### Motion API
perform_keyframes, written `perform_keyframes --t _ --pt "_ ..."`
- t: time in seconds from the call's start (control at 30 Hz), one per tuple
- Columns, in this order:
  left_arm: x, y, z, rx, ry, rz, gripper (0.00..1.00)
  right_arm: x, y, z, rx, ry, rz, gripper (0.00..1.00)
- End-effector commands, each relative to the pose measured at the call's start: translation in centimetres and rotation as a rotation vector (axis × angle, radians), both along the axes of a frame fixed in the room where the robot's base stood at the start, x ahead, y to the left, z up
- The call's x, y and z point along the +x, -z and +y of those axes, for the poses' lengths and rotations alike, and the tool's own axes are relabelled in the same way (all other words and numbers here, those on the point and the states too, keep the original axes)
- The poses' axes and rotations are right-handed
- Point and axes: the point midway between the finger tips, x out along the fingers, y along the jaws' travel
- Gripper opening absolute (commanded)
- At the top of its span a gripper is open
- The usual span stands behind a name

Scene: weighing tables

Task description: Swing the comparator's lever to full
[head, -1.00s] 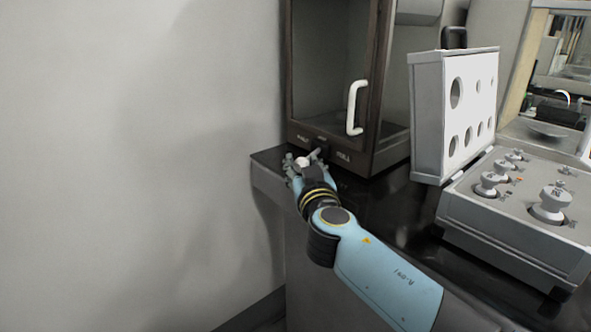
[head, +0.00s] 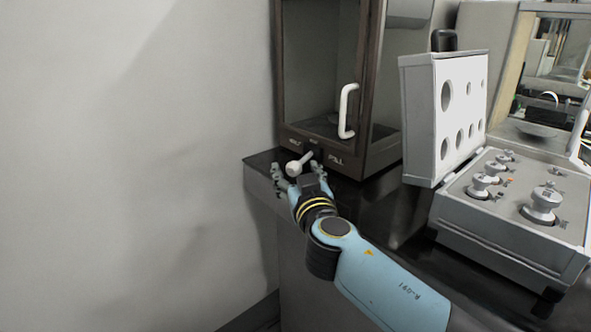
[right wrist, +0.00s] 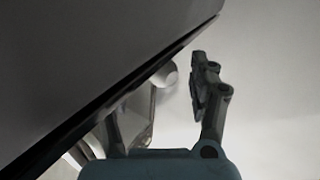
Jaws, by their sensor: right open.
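The comparator (head: 372,150) is a dark-framed cabinet with a glass door and a white handle. Its lever (head: 294,168) has a pale round knob and a short shaft, and it points down and left from the front base panel. Small labels flank the pivot; the right one seems to read FULL. My right gripper (head: 296,176) is open, one finger on each side of the knob; I cannot tell whether either touches it. In the right wrist view the knob (right wrist: 166,74) shows left of the gripper's right finger; the other finger is partly hidden. My left gripper is not in view.
A dark worktop (head: 385,208) carries the comparator. To the right stands a grey weight case (head: 500,222) with several knobbed weights and an upright perforated lid (head: 425,120). A plain wall (head: 130,150) fills the left. A dark edge crosses the right wrist view close to the gripper.

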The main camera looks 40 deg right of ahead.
Motion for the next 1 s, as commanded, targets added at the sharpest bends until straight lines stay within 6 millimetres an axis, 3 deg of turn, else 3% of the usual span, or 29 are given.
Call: perform_keyframes --t 0.2,0.43,0.83,1.0 --pt "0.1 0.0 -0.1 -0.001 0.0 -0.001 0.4 -4.6 0.1 2.1 0.003 0.001 0.003 0.61" --pt "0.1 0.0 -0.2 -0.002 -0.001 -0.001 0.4 -8.3 0.0 3.9 0.0 0.0 0.001 0.61" --pt "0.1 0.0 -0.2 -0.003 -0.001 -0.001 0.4 -9.4 -0.1 4.4 -0.002 0.0 -0.001 0.61" --pt "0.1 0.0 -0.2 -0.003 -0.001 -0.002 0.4 -9.4 -0.1 4.4 -0.034 0.002 0.014 0.41"
